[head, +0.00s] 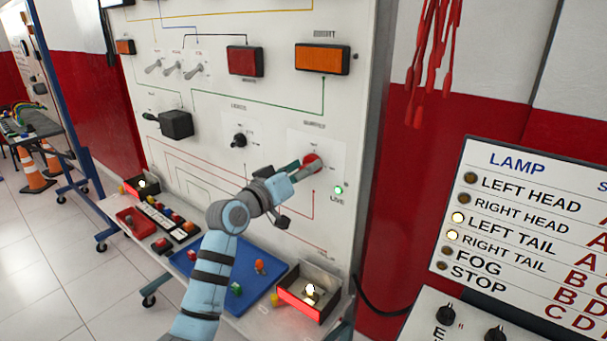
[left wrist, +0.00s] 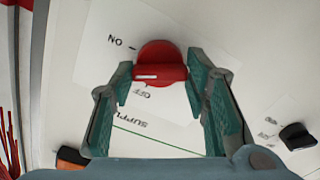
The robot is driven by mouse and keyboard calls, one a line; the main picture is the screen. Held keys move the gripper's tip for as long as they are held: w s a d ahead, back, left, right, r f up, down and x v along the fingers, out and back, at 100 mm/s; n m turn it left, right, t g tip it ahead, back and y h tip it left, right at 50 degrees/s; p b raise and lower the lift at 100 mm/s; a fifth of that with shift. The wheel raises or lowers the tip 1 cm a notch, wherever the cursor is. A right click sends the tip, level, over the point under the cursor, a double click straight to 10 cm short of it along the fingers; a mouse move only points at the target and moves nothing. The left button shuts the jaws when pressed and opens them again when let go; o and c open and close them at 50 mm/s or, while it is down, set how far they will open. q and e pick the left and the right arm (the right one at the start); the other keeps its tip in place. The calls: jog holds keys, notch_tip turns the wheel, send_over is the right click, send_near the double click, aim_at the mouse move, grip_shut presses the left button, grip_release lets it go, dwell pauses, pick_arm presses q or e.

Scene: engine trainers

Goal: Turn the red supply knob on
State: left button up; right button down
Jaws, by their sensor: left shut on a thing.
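The red supply knob (head: 312,163) is on the white upright panel, on a white label plate. In the left wrist view, the knob (left wrist: 161,63) has a raised bar with a white mark toward its left end. The words ON and OFF show upside down beside it, and the mark lies between their directions. My left gripper (head: 303,167) reaches the knob from the left; its green-padded fingers (left wrist: 158,74) are shut on the bar from both sides. A green lamp marked LIVE (head: 338,190) glows below the knob. My right gripper is not in view.
A black knob (head: 239,140) sits left of the supply knob. Below are a blue tray (head: 215,262) with small parts and a box (head: 290,305) with a lit bulb. A lamp chart (head: 530,235) stands at the right. Red leads (head: 430,60) hang at upper right.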

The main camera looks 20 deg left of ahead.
pick_arm(q)
jog(key=m+b, duration=0.2)
jog(key=m, duration=0.3)
jog(key=shift+f+m, duration=0.15)
jog(key=shift+m, duration=0.15)
dwell(0.4)
jog(key=o, duration=1.2)
jog(key=v, duration=1.2)
jog(key=shift+s, duration=0.1)
